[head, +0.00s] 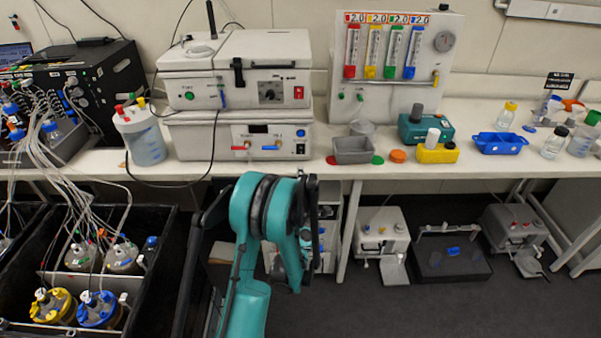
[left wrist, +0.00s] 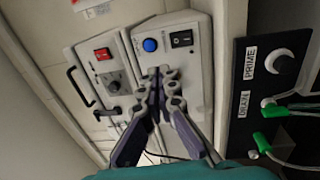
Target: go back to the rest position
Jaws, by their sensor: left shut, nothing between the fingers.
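My left gripper (left wrist: 163,82) shows in the left wrist view with its grey and purple fingers together and nothing between them. In that view a white instrument with a blue button and black switch lies beyond the fingertips. In the head view my teal left arm rises from the bottom centre in front of the bench edge. The gripper there is mostly hidden by the arm and hard to make out. My right gripper is in neither view.
Stacked white instruments (head: 240,133) stand on the bench (head: 480,165) behind my arm. A black tub (head: 160,270) with bottles and tubing is at the left. A grey tray (head: 352,151) sits near the bench edge. Small devices (head: 383,235) stand under the bench; the floor (head: 420,310) at the lower right is clear.

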